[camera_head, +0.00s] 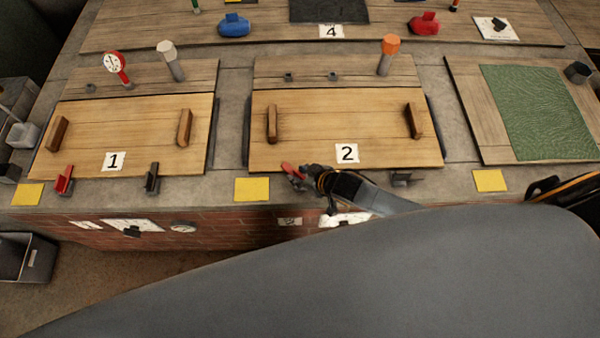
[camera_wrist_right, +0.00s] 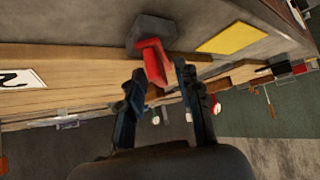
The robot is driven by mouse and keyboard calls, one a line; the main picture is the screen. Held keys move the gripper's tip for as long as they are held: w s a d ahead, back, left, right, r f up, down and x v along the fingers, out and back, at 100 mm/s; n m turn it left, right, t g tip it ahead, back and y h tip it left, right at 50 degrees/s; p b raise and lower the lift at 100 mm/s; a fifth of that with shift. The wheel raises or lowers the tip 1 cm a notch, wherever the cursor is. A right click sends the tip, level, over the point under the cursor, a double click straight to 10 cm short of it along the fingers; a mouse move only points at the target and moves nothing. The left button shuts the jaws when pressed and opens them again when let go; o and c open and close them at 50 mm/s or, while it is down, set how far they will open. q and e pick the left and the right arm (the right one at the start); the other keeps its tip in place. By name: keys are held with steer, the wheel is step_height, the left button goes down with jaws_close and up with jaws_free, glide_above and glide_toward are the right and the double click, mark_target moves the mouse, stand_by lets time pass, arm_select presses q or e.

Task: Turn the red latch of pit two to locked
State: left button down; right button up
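The pit two lid (camera_head: 340,115) is a wooden board with two handles and a white card marked 2. Its red latch (camera_head: 291,171) is at the lid's front edge, left of the card. In the right wrist view the red latch (camera_wrist_right: 154,62) rises from a dark grey base (camera_wrist_right: 148,30). My right gripper (camera_head: 302,178) is at the latch. In the wrist view its fingers (camera_wrist_right: 160,75) stand apart on either side of the red lever, with gaps visible; contact is unclear. The gripper partly hides the latch in the head view. My left gripper is out of view.
A dark latch (camera_head: 401,179) sits at lid two's front right. A yellow card (camera_head: 252,189) lies left of the red latch. Pit one's lid (camera_head: 130,130) is at left, with its own red latch (camera_head: 65,181). A green mat (camera_head: 540,110) lies at right.

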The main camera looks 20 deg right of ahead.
steer(key=shift+f, duration=0.1)
steer(key=shift+c, duration=0.4)
jaws_close()
